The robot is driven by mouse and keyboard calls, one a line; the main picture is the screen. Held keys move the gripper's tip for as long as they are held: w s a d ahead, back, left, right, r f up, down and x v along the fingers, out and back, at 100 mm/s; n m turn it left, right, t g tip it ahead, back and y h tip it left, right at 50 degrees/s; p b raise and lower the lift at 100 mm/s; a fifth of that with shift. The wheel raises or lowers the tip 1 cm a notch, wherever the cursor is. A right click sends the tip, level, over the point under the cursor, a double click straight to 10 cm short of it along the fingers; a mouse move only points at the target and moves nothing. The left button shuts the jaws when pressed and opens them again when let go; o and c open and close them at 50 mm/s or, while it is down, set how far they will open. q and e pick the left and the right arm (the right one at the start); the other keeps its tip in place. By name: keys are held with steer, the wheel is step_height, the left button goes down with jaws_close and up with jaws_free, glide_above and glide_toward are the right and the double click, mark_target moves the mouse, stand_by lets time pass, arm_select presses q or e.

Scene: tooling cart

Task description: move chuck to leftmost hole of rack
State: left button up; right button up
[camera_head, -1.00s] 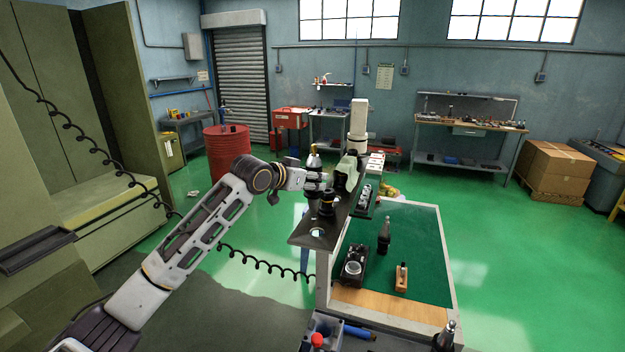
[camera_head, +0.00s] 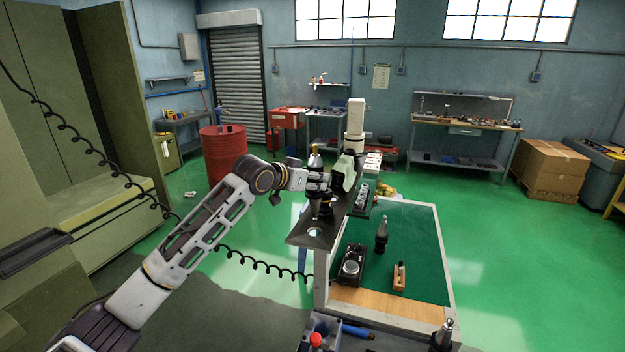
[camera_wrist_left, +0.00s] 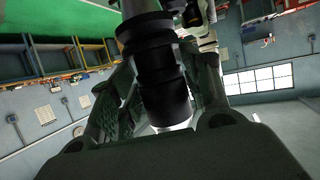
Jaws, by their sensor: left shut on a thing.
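The chuck (camera_head: 315,160) is a dark upright tool holder with a brassy tip. My left gripper (camera_head: 319,185) is shut around it above the near part of the rack. In the left wrist view the black, ribbed chuck body (camera_wrist_left: 163,85) lies between the fingers. The rack (camera_head: 300,238) is a dark narrow plate running away from me along the cart's left side. An empty round hole (camera_head: 314,232) shows at its near end. The chuck's lower end is partly hidden, and I cannot tell whether it touches the rack. My right gripper is not in view.
A black holder (camera_head: 326,207) stands close beside the held chuck. The cart's green top (camera_head: 415,250) carries a dark tool holder (camera_head: 382,235), a black device with a round dial (camera_head: 351,265) and a small wooden-bodied tool (camera_head: 399,276).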

mark_target(314, 217)
arm_select(q)
steer(key=shift+r, duration=0.1)
steer(key=shift+f, duration=2.3)
steer(key=shift+f+b, duration=3)
steer(key=shift+b, duration=0.35)
steer(key=shift+f, duration=1)
steer(key=shift+f, duration=0.45)
steer(key=o, duration=1.5)
steer(key=shift+s, duration=0.15)
steer(key=shift+f, duration=0.1)
